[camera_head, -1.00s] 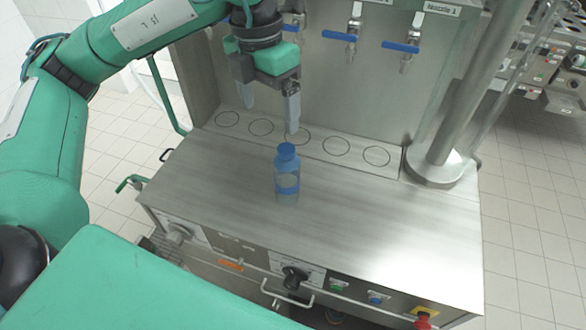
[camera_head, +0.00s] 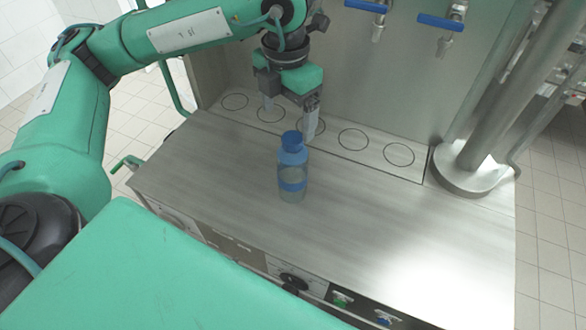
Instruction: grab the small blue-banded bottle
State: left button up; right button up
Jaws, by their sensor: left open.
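The small bottle (camera_head: 292,166) stands upright on the steel counter. It is clear with a blue cap and a blue band. My left gripper (camera_head: 290,118) comes down from the upper left, behind and above the bottle. Its two grey fingers are spread apart with nothing between them. The right finger's tip is close behind the bottle's cap; I cannot tell the exact gap. My right gripper is not in view.
The counter (camera_head: 400,225) is clear around the bottle. A strip with several marked circles (camera_head: 399,154) runs along its back. Taps with blue levers (camera_head: 441,22) hang above. A steel post (camera_head: 490,130) stands at the right. Knobs and buttons line the front panel (camera_head: 293,281).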

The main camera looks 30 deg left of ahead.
aim_at(292, 137)
pick_arm(q)
notch_tip(292, 137, down, 4)
jog(key=shift+w+r+p, duration=0.15)
jog(key=shift+r+p, duration=0.05)
jog(key=shift+p, duration=0.1)
jog(key=shift+d+f+p, duration=0.15)
jog(key=shift+f+p, duration=0.2)
jog(key=shift+f, duration=0.1)
jog(key=f, duration=0.1)
jog(key=f+p, duration=0.1)
jog(key=f, duration=0.1)
jog(key=f+p, duration=0.1)
jog(key=shift+d+f, duration=0.15)
jog(key=shift+d, duration=0.1)
jog(key=shift+f, duration=0.15)
jog(key=shift+w, duration=0.1)
grip_shut()
